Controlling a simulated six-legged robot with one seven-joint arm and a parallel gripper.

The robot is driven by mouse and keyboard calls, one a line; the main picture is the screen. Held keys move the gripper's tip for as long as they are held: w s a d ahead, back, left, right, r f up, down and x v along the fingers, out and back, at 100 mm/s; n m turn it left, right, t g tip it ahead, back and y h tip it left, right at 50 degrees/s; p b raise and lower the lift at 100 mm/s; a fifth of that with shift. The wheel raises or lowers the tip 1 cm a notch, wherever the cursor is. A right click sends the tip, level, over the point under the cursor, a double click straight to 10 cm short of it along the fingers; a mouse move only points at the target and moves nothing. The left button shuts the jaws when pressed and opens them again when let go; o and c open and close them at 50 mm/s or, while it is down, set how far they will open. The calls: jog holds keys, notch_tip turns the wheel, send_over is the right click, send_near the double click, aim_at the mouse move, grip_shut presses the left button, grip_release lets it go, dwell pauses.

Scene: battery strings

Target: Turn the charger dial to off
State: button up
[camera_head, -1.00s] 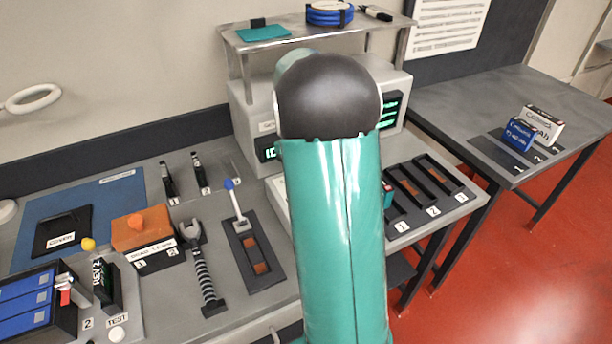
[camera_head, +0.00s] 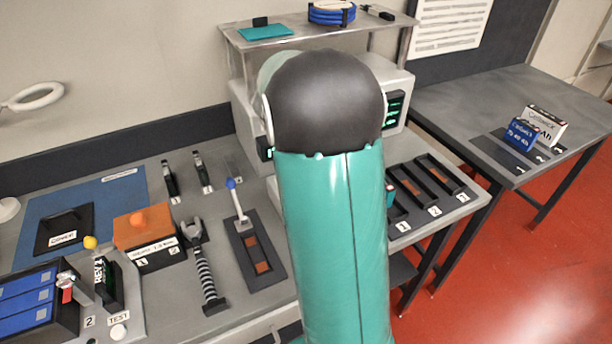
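The charger (camera_head: 402,84) is a pale grey box with green lit displays, under a raised shelf at the back of the bench. My own teal arm with its dark rounded joint stands in front of it and covers most of its face. I cannot make out the charger dial; it may be behind my arm. My gripper is not visible in this view.
Left of my arm are a blue-knobbed lever (camera_head: 236,205), a wrench (camera_head: 204,266), an orange box (camera_head: 143,226) and a blue battery pack (camera_head: 28,296). Slots (camera_head: 430,185) lie to the right. A side table (camera_head: 480,105) holds two small boxes (camera_head: 522,132).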

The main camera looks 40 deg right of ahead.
dwell(0.3)
jog(key=o, duration=1)
jog(key=v, duration=1.4)
jog(key=shift+s, duration=0.1)
jog(key=shift+f, duration=0.1)
